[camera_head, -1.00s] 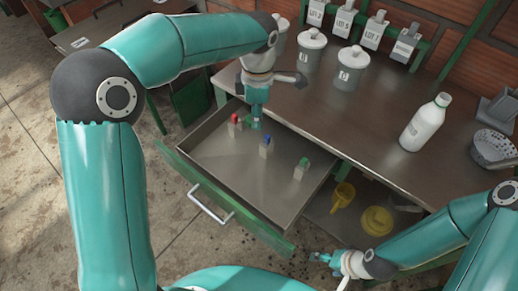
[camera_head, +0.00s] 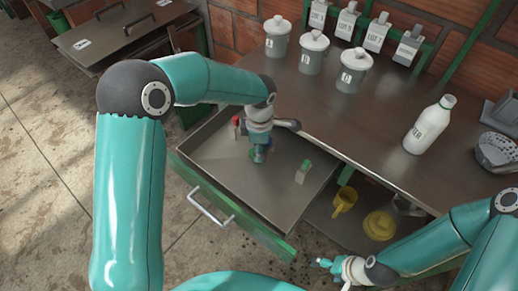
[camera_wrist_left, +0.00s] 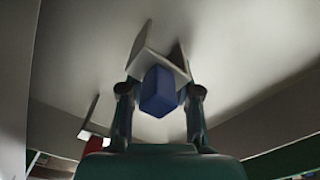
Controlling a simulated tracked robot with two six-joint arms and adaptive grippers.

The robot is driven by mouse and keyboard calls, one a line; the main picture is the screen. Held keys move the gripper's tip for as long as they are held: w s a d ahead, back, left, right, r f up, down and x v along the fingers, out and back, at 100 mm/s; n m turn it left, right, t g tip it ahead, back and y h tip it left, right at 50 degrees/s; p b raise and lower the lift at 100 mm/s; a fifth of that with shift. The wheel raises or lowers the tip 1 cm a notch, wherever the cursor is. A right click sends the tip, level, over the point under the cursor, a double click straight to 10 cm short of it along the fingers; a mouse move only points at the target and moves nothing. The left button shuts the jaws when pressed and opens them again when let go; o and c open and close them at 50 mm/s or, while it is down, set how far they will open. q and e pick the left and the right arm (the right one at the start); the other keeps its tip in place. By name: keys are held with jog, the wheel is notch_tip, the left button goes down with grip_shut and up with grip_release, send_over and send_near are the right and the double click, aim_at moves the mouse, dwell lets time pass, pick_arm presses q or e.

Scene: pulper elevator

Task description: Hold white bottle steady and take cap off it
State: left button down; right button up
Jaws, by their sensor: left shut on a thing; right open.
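The white bottle (camera_head: 427,127) stands upright on the worktop at the right, with its cap (camera_head: 447,101) on top. Neither gripper is near it. My left gripper (camera_head: 258,153) is low in the open drawer, shut on a small pale block with a blue top. The left wrist view shows the blue top (camera_wrist_left: 158,92) between the two fingers, with the pale body beyond it. My right gripper (camera_head: 320,263) is open and empty, low in front of the lower shelf; its fingers look small here.
The open drawer (camera_head: 222,172) also holds a red-topped block (camera_head: 236,125) and a green-topped block (camera_head: 303,170). Lidded grey canisters (camera_head: 311,55) stand at the back. A yellow cup (camera_head: 343,202) sits on the lower shelf. A strainer (camera_head: 496,150) lies right of the bottle.

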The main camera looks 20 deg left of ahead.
pick_arm(q)
jog(key=c, duration=0.8)
grip_release()
notch_tip(320, 180, up, 12)
jog(key=p, duration=0.1)
jog(key=shift+d, duration=0.15)
